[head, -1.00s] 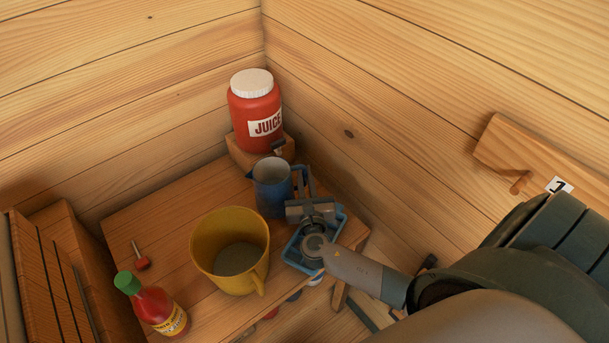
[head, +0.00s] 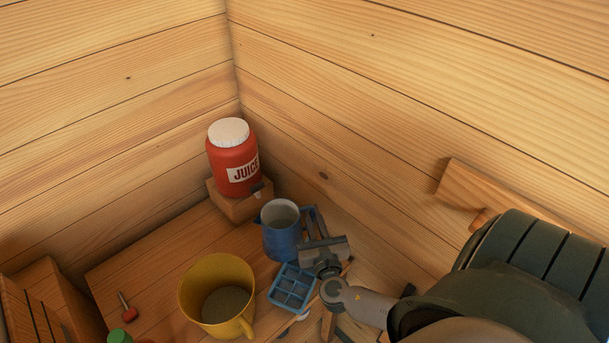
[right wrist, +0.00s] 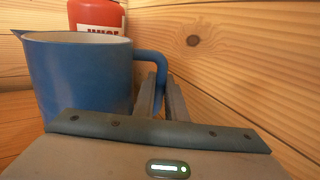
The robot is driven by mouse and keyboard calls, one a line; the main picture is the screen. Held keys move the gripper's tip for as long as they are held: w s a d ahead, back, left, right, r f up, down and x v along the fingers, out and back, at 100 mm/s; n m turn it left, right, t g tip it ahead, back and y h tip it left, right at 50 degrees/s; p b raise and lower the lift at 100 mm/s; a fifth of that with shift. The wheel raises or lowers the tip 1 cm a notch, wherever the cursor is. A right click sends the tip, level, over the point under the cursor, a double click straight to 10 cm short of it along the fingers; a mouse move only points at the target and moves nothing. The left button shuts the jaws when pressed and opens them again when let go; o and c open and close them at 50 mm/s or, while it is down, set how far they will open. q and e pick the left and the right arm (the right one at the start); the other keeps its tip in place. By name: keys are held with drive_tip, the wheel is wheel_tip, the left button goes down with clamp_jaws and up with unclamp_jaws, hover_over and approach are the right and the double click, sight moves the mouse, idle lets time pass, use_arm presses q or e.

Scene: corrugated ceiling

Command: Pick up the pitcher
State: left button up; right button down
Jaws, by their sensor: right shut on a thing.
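The blue pitcher (head: 282,232) is upright, with its open grey-white inside facing up in the head view. In the right wrist view the pitcher (right wrist: 85,80) fills the left side, its handle toward the right. My right gripper (head: 309,220) is shut on the pitcher's handle, and its two fingers (right wrist: 162,98) stand at the handle in the wrist view. The pitcher's base is partly hidden, and I cannot tell how far it is above the table. My left gripper is not in view.
A blue compartment tray (head: 292,289) lies just in front of the pitcher. A yellow mug (head: 216,290) stands to the left. A red juice jar (head: 232,165) sits on a wooden block (head: 236,203) in the corner. A wooden wall (head: 370,190) rises close on the right.

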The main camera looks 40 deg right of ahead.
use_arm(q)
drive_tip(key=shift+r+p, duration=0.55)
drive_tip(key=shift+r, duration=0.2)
use_arm(e)
drive_tip(key=shift+s+d+r, duration=0.3)
drive_tip(key=shift+s+r, duration=0.15)
drive_tip(key=shift+s, duration=0.1)
drive_tip(key=shift+s+d+r, duration=0.3)
drive_tip(key=shift+s+r, duration=0.1)
drive_tip(key=shift+s, duration=0.25)
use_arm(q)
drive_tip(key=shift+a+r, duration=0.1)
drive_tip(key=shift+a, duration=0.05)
use_arm(e)
drive_tip(key=shift+r, duration=0.15)
